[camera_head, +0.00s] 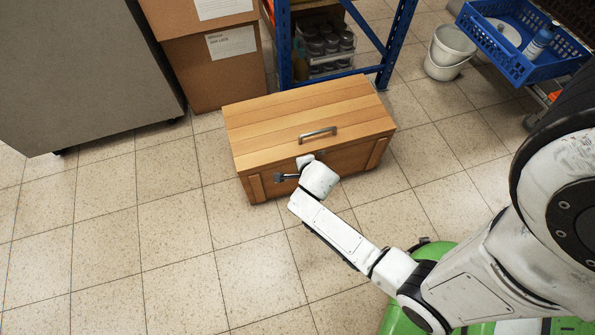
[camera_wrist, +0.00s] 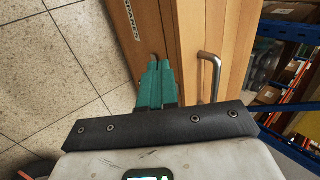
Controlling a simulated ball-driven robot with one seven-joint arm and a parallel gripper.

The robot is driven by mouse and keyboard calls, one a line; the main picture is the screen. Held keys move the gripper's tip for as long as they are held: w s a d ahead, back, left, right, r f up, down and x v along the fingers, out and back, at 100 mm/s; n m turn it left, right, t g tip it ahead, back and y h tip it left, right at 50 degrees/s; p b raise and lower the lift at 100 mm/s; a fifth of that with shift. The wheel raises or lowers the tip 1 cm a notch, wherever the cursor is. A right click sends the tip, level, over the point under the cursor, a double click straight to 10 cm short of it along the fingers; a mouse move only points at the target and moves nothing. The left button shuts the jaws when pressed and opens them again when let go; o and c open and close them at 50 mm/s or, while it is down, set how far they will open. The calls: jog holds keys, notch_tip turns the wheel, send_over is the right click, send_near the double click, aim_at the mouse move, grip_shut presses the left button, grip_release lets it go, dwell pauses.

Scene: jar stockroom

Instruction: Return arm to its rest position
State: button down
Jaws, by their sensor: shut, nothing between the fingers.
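My white arm reaches from the right across the floor in the head view. My gripper (camera_head: 279,177) is in front of the wooden chest, near its front face; I cannot tell whether it touches. In the wrist view my gripper's green fingers (camera_wrist: 155,79) are together, with nothing between them, close to the chest's front. The wooden chest (camera_head: 290,103) stands on the floor with its lid down. Its metal handle (camera_head: 318,133) lies on the lid near the front edge, and shows right of the fingers in the wrist view (camera_wrist: 211,75). Part of the chest's front is hidden by my wrist.
A blue shelf rack (camera_head: 284,45) with jars stands behind the chest. Cardboard boxes (camera_head: 214,65) and a grey cabinet (camera_head: 75,70) are at the upper left. White buckets (camera_head: 447,57) and a blue crate (camera_head: 519,65) are at the upper right. The tiled floor at the lower left is clear.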

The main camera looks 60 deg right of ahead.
jog(key=shift+s+a+r, duration=0.2)
jog(key=shift+s+r, duration=0.05)
jog(key=s+a+r+n+g+y, duration=0.25)
jog(key=s+a+r+n, duration=0.4)
jog(key=n, duration=0.65)
jog(key=s+a+r+n+g+y, duration=0.2)
jog(key=s+a+r+n+y, duration=0.15)
jog(key=a+r+n, duration=0.75)
notch_tip(320, 180, up, 21)
jog(key=d+n+h+p, duration=0.1)
jog(key=d+n+p, duration=0.1)
jog(key=p, duration=2.1)
jog(key=shift+s+f+n, duration=0.2)
jog(key=shift+s+n, duration=0.1)
jog(key=shift+s, duration=0.05)
jog(key=shift+d, duration=0.15)
